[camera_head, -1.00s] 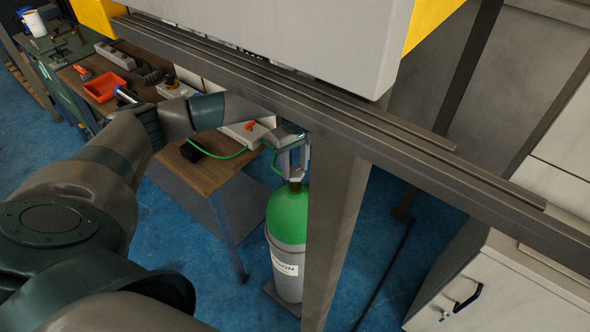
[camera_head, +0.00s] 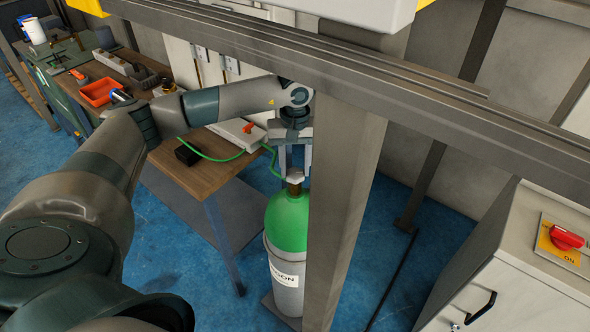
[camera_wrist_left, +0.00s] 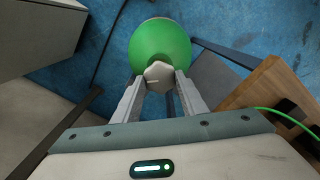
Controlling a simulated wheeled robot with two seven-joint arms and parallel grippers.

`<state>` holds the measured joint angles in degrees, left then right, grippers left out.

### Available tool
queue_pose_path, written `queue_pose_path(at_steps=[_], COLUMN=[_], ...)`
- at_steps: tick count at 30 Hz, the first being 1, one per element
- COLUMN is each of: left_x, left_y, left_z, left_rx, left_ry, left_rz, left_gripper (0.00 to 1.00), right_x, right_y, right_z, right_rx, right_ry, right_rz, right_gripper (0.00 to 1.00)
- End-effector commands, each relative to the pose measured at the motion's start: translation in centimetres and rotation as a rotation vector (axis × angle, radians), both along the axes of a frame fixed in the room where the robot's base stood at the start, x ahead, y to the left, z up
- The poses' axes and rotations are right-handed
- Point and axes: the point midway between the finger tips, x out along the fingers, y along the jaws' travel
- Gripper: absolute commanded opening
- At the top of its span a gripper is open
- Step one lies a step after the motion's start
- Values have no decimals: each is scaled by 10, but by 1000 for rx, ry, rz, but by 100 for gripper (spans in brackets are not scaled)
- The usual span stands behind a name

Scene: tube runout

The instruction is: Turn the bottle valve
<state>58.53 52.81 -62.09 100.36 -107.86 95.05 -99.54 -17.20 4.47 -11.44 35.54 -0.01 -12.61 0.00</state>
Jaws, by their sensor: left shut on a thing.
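My left gripper (camera_head: 294,168) comes down on the valve from above. In the left wrist view its two fingers (camera_wrist_left: 158,88) are on either side of the knob and shut on it. My right gripper is not in view.
The steel post (camera_head: 342,215) stands close to the right of the bottle, and a beam (camera_head: 400,75) crosses above. A workbench (camera_head: 205,165) with a green hose (camera_head: 215,158) and an orange tray (camera_head: 99,92) is at the left. A cabinet with a red switch (camera_head: 566,238) is at the right.

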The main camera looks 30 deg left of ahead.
Motion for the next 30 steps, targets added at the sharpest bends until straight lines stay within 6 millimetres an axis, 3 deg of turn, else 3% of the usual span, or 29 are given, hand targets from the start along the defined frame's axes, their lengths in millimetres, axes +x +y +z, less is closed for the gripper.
queue_pose_path(at_steps=[4, 5, 6, 17, 30], left_x=[0, -1, 0, 0, 0], left_y=[0, 0, 0, 0, 0], left_z=[0, 0, 0, 2, 20], left_rx=[0, 0, 0, -1, -1], left_ry=[1, 1, 1, 1, 1], left_rz=[1, 1, 1, 3, 4], left_gripper=[22, 45, 54, 54, 54], right_x=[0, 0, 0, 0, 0], right_y=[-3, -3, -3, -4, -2], right_z=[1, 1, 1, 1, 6], right_rx=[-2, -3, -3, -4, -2], right_ry=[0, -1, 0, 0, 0], right_rz=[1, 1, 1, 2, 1], right_gripper=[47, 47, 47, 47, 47])
